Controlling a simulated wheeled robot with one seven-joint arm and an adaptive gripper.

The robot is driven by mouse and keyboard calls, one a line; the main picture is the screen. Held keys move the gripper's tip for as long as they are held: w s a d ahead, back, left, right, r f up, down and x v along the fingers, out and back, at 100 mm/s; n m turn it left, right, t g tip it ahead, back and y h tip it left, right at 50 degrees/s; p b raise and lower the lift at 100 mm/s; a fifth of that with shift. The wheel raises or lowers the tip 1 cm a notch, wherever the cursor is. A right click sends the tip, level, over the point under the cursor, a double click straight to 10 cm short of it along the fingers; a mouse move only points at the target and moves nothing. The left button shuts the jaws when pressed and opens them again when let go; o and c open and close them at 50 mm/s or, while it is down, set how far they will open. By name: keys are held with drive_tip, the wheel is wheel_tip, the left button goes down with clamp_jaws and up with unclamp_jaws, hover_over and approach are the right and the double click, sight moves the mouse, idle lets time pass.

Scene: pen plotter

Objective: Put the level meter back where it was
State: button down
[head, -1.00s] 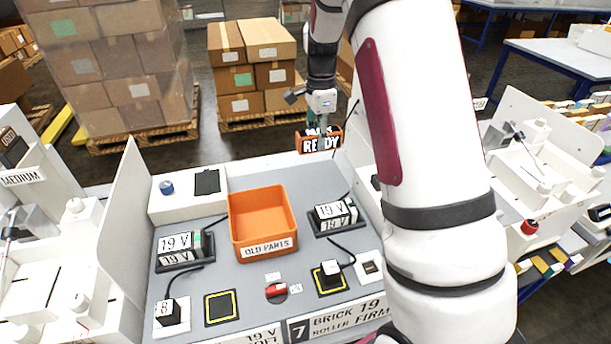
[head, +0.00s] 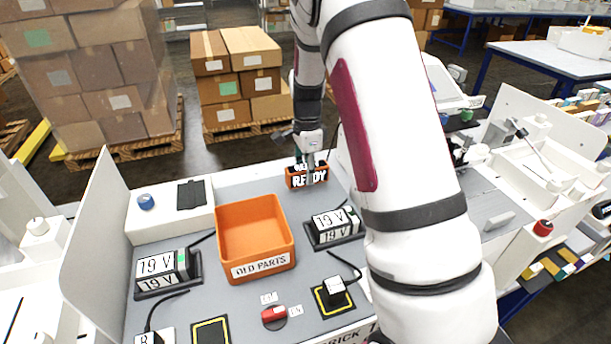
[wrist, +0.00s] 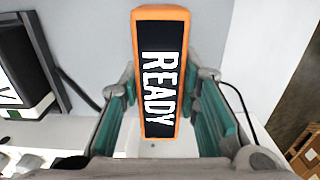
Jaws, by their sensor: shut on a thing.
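The level meter (head: 303,178) is an orange-framed block with a black face reading READY. It is at the back right of the grey bench top (head: 205,287), behind the orange bin. My gripper (head: 311,165) is above it in the head view, with its fingers down on it. In the wrist view the meter (wrist: 160,75) lies between the two green-padded fingers of my gripper (wrist: 165,88), which is shut on it. I cannot tell whether its underside touches the bench.
An orange OLD PARTS bin (head: 262,268) stands mid-bench. Two 19 V units flank it, one left (head: 163,270) and one right (head: 333,228), with black cables. A white block (head: 140,222) holds a blue knob. A red switch (head: 274,314) is in front. A white panel (head: 105,200) edges the left.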

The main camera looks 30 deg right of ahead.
drive_tip(key=shift+f, duration=0.6)
drive_tip(key=shift+f, duration=0.1)
drive_tip(key=c, duration=1.2)
unclamp_jaws()
drive_tip(key=shift+f, duration=0.1)
